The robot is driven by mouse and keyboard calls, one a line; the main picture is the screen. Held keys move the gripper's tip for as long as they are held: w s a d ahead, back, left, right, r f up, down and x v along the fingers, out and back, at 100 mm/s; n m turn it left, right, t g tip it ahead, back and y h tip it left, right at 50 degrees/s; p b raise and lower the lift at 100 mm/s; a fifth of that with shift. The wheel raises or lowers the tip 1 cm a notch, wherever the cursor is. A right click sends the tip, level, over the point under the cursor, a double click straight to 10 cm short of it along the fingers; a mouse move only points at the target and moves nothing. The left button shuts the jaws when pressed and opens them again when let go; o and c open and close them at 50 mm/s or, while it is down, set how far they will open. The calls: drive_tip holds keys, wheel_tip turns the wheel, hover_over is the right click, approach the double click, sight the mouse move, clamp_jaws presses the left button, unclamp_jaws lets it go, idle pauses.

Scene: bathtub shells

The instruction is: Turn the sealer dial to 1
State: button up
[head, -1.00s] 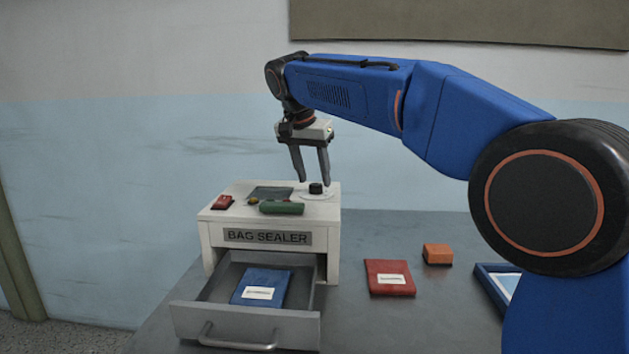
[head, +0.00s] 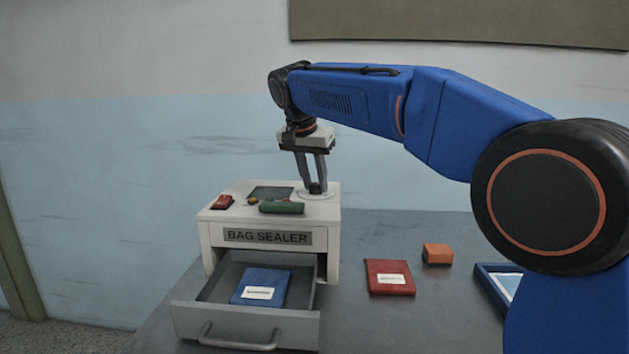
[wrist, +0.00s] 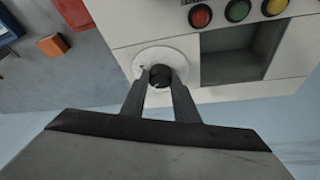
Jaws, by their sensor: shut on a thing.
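The bag sealer (head: 218,236) is a white box on the grey table, with a name plate on its front. Its dial is a small black knob (wrist: 159,73) on a round white plate (wrist: 176,57) on the sealer's top. My gripper (head: 316,186) points down over the right side of that top. Its two fingers are closed on the knob, one on each side, also in the wrist view (wrist: 160,82). The marks on the plate are too small to read, so the dial's setting cannot be told.
The sealer's drawer (head: 246,325) is open with a blue packet (head: 262,284) inside. A red packet (head: 390,277), an orange block (head: 437,254) and a blue-rimmed tray (head: 484,280) lie to the right.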

drive_tip(key=n, duration=0.1)
drive_tip(key=n+y, duration=0.1)
drive_tip(key=n, duration=0.1)
drive_tip(key=n+y, duration=0.1)
drive_tip(key=n, duration=0.1)
drive_tip(key=shift+d+t, duration=0.25)
drive_tip(key=shift+t, duration=0.05)
drive_tip(key=n+y, duration=0.1)
drive_tip(key=n, duration=0.2)
drive_tip(key=n+y, duration=0.1)
drive_tip(key=n, duration=0.2)
drive_tip(key=shift+d+g, duration=0.15)
drive_tip(key=shift+g, duration=0.25)
drive_tip(key=shift+n+y, duration=0.3)
drive_tip(key=shift+n, duration=0.1)
drive_tip(key=o, duration=1.1)
drive_tip(key=shift+c, duration=0.2)
drive_tip(key=v, duration=1.7)
drive_tip(key=shift+r, duration=0.25)
drive_tip(key=shift+w, duration=0.1)
